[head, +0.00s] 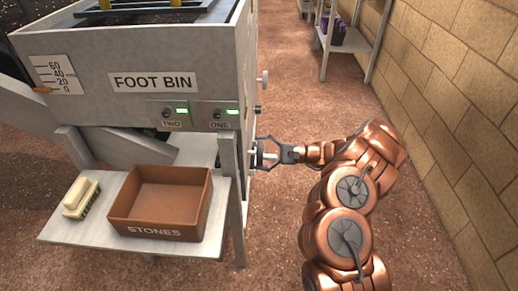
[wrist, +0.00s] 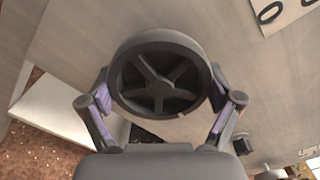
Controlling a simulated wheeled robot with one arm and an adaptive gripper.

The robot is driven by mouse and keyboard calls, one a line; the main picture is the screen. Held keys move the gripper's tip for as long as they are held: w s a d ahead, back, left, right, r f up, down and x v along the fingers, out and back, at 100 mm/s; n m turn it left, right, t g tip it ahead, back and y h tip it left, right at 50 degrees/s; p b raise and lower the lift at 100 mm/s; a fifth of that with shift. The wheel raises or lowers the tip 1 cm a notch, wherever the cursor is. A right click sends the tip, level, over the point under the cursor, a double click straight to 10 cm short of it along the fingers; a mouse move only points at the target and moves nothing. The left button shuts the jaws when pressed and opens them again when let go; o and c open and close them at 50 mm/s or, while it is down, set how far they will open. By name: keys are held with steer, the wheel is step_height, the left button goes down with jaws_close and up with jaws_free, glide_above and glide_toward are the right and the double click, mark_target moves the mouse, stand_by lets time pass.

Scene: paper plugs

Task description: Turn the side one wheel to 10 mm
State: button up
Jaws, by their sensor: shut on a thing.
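A dark grey, spoked wheel (wrist: 160,44) faces the camera in the wrist view, on the pale side wall of the machine. A small light mark shows low on its rim. My gripper (wrist: 160,93) is shut on the wheel, with a purple-padded finger at its left and right rim. In the head view my gripper (head: 266,153) reaches from the right to the side of the foot bin (head: 207,62), low down near a front leg. The wheel is seen edge-on and mostly hidden there. I cannot read a 10 mm setting in either view.
A brown stones box (head: 160,233) and a brush (head: 80,197) are on a grey shelf (head: 66,234) at the left. A small knob (head: 263,79) sticks out higher on the bin's side. A brick wall (head: 462,101) stands right of my arm. Floor between is clear.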

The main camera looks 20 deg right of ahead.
steer(key=m+p, duration=0.2)
steer(key=m, duration=0.2)
steer(key=shift+m, duration=0.3)
steer(key=shift+s+f+m+p, duration=0.1)
steer(key=shift+m+p, duration=1.25)
steer(key=shift+m, duration=1.25)
steer(key=o, duration=0.9)
steer(key=shift+c, duration=0.2)
steer(key=v, duration=1.2)
